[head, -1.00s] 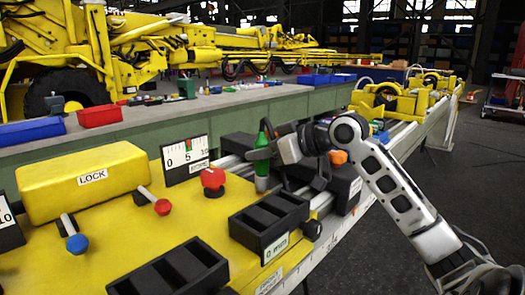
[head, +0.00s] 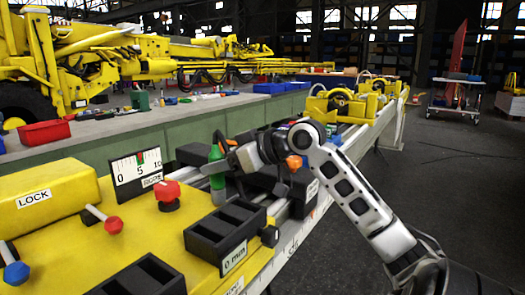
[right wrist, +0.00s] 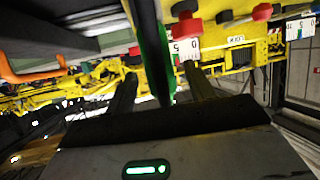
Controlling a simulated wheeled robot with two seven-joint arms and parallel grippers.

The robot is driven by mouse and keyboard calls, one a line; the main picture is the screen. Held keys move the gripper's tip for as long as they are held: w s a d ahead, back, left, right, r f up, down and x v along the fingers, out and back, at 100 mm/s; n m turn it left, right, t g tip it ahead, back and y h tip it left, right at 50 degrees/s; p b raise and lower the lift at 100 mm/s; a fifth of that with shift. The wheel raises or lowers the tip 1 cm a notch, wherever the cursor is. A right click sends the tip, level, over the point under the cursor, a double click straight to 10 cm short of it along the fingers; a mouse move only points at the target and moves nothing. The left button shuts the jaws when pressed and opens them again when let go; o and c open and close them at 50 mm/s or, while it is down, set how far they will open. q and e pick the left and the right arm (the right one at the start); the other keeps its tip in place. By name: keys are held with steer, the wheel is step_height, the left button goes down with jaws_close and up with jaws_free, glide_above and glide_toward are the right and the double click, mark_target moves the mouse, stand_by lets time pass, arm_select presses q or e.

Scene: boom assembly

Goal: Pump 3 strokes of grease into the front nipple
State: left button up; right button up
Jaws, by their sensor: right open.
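A green bottle-shaped tool (head: 217,178) stands upright on the yellow bench beside the black slotted block. It also shows as a tall green shape in the right wrist view (right wrist: 153,45). My right gripper (head: 213,165) is at its upper part, with the arm coming in from the right. In the right wrist view the two dark fingers (right wrist: 160,88) are apart, with the green tool between them. Whether either finger touches it I cannot tell. My left gripper is not in view. I cannot make out the front nipple.
The yellow bench carries a LOCK box (head: 45,203), a dial plate (head: 138,172), a red knob (head: 167,194) and a black slotted block (head: 225,232). Dark blocks crowd the gripper. Yellow carriages (head: 340,104) stand farther along the rail. Open floor lies to the right.

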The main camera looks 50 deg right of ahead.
steer(key=v, duration=1.4)
steer(key=shift+s+b, duration=0.25)
steer(key=shift+b, duration=0.2)
steer(key=shift+r, duration=0.1)
